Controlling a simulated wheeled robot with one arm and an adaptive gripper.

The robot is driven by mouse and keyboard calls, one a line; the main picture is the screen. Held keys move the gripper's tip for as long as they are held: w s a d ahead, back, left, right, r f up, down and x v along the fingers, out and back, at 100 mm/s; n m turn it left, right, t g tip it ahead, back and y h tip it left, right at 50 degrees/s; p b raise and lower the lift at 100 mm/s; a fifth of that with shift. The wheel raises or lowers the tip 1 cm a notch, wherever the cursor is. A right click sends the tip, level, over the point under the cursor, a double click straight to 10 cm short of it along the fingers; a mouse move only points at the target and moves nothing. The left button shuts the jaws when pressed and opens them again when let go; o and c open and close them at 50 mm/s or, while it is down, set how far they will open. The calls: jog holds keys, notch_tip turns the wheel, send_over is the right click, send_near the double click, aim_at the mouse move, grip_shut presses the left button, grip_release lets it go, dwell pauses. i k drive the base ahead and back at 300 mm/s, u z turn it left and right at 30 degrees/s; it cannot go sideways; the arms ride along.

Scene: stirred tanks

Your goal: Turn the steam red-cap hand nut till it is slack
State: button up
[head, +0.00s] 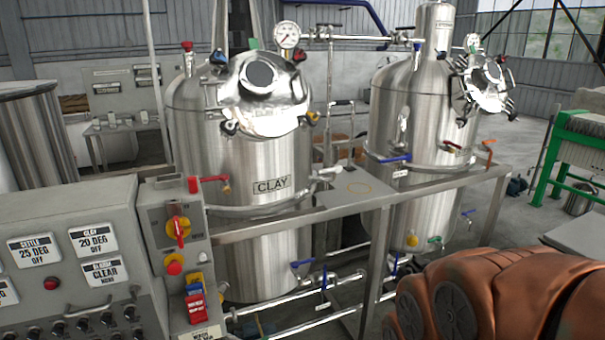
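No label reading "steam" is legible. The near steel tank (275,165), marked CLAY, has a round open-looking steel lid (285,112) with several hand nuts around it. A dark nut with some red (299,54) sits at the lid's upper right. A separate red cap (187,46) tops a fitting at the tank's upper left. The far steel tank (400,110) has a similar lid (487,85) with several nuts; their cap colours are too small to tell for sure. A small label high on its neck is unreadable. My gripper is not in view.
A grey control panel (65,235) and a switch post (160,215) stand at the front left. A steel frame rail (330,208) runs before the tanks. A green frame (570,150) stands at right. A large copper-coloured ribbed body fills the lower right.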

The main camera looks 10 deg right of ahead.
aim_at(500, 59)
jog(key=i, duration=0.4)
jog(key=z, duration=2.05)
jog(key=i, duration=2.65)
jog(key=u, duration=1.7)
